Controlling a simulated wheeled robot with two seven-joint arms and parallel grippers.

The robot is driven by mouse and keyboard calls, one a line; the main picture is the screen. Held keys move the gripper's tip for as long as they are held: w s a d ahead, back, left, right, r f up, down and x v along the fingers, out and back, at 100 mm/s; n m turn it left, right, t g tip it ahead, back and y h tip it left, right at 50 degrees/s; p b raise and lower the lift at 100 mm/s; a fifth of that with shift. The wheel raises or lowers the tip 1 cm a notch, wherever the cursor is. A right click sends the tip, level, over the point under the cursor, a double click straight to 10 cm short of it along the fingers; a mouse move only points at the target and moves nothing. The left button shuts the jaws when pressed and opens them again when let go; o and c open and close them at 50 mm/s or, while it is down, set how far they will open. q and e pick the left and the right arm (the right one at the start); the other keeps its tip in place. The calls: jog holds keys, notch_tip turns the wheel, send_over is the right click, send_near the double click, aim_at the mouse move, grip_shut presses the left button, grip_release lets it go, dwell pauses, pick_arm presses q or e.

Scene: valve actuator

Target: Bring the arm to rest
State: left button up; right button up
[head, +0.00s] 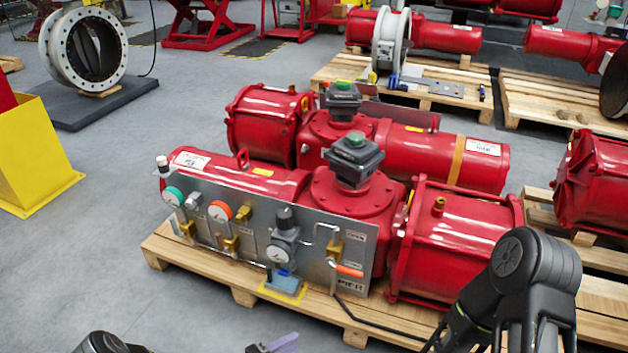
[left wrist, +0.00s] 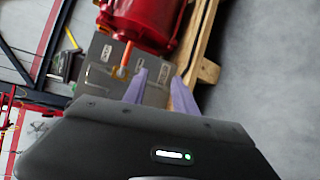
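My left gripper (head: 272,345) shows only by its fingertips at the bottom edge of the head view, in front of the pallet and below the panel. In the left wrist view its two purple fingers (left wrist: 159,76) stand apart with nothing between them. The red valve actuator (head: 355,195) lies on a wooden pallet (head: 200,275) with a grey gauge panel (head: 310,240) along its front. The orange-handled lever (head: 349,271) sits at the panel's lower right; it also shows in the left wrist view (left wrist: 120,72). My right arm shows at the lower right, but its gripper is out of frame.
A yellow post base (head: 35,150) stands at the left, and a round flanged valve (head: 85,48) on a dark mat behind it. More red actuators on pallets stand at the back (head: 430,35) and right (head: 593,180). Grey floor (head: 85,265) is clear at the front left.

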pick_arm(q)
jog(key=s+d+f+m+g+y, duration=0.1)
jog(key=s+d+m+g, duration=0.1)
jog(key=s+g, duration=0.6)
jog(key=s+d+f+m+g+y, duration=0.1)
jog(key=s+d+m+g, duration=0.15)
jog(key=s, duration=1.05)
jog(key=s+a+r+m+y, duration=0.3)
jog(key=s+a+r+y, duration=0.25)
jog(key=s+a, duration=0.2)
jog(key=w+d+f+m+t+b, duration=0.15)
jog(key=w+f+b, duration=0.35)
jog(key=f+b, duration=0.5)
notch_tip(320, 180, up, 28)
jog(key=s+d+p, duration=0.1)
jog(key=p, duration=2.4)
jog(key=shift+f+p, duration=0.25)
jog(key=shift+p, duration=0.05)
jog(key=shift+s+d, duration=0.1)
